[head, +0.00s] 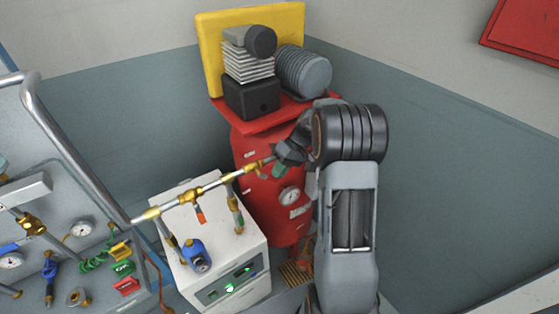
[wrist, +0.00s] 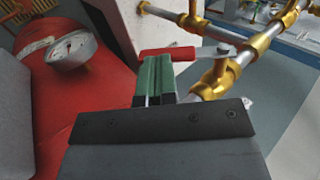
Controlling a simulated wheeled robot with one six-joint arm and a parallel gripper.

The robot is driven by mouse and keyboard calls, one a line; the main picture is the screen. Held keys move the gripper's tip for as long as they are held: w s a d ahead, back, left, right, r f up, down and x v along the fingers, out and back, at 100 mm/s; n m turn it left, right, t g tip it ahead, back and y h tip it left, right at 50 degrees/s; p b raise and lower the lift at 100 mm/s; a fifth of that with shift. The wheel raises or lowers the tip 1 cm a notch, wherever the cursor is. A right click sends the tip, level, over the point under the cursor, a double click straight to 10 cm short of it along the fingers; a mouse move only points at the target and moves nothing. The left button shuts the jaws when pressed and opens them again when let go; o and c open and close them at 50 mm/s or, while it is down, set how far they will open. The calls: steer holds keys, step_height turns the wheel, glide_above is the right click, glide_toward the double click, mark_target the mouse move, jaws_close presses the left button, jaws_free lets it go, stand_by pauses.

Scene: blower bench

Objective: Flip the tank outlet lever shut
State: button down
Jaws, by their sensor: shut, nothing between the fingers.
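The red tank (head: 258,205) stands at the back, with a brass outlet valve (head: 254,167) on the pipe at its left side. In the wrist view the outlet lever (wrist: 168,53) has a red grip and a grey metal arm pivoting on the brass valve body (wrist: 216,78). It points left from the pivot, at an angle to the pipe. My gripper (head: 276,170) is beside the tank at the valve. Its green fingers (wrist: 153,66) are shut and empty, with their tips right at the red grip; I cannot tell whether they touch. In the head view the lever cannot be made out.
A gauge (wrist: 72,50) sits on the tank close to my fingers. The pipe (head: 215,184) runs left over a white dryer cabinet (head: 235,250) to a panel (head: 50,215) with several valves. A compressor (head: 252,90) sits atop the tank. Walls close off the back and right.

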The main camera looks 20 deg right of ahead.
steer(key=shift+r, duration=0.15)
stand_by(0.5)
steer(key=shift+r+p, duration=0.55)
steer(key=shift+r, duration=0.1)
steer(key=d+f+v, duration=0.1)
steer(key=v, duration=1.2)
steer(key=shift+w+d+r+p, duration=0.2)
steer(key=shift+d+p, duration=0.25)
